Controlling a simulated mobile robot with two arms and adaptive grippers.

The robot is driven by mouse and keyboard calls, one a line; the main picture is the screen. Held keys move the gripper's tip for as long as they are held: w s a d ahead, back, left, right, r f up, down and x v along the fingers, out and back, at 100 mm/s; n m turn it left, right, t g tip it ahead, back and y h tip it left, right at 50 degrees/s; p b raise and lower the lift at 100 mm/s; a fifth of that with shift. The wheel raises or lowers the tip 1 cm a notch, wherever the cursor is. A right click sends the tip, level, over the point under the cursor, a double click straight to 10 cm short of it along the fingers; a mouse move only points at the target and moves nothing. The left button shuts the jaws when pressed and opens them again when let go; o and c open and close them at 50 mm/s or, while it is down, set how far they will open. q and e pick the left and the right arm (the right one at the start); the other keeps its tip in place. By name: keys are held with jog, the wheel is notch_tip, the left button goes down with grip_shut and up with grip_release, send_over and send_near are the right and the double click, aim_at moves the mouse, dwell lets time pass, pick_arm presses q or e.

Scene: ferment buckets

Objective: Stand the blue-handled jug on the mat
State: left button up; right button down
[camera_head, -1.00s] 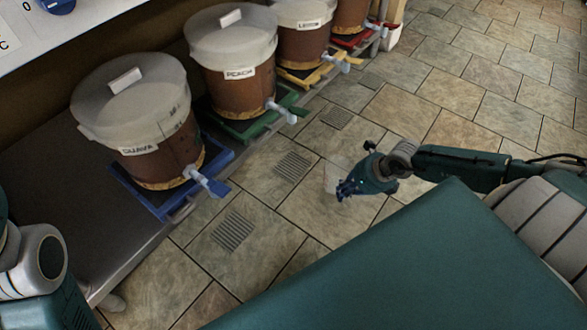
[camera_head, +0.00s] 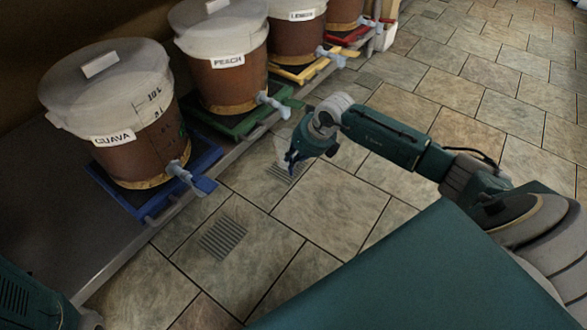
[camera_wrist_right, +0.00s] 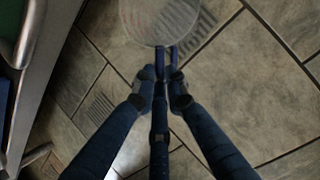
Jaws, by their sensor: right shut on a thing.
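The clear jug (camera_head: 282,146) is held over the tiled floor, in front of the bench with the buckets. In the right wrist view its round see-through body (camera_wrist_right: 158,20) is at the top, with its blue handle (camera_wrist_right: 160,60) below. My right gripper (camera_head: 291,158) is shut on the handle; its two fingertips (camera_wrist_right: 160,88) close around it from both sides. The gripper partly hides the jug in the head view. I cannot make out a separate mat. My left gripper is out of view.
Labelled buckets with taps stand in a row: guava (camera_head: 115,115) on a blue stand (camera_head: 150,207), peach (camera_head: 225,65) on green, more behind on yellow and red. The bench edge (camera_head: 165,222) lies left of the jug. Floor grates (camera_head: 222,240) sit in open tiles.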

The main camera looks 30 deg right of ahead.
notch_tip(320, 180, down, 3)
jog(key=shift+f+b, duration=0.1)
jog(key=shift+b, duration=1.05)
jog(key=c, duration=1.8)
grip_release()
jog(key=shift+o, duration=0.2)
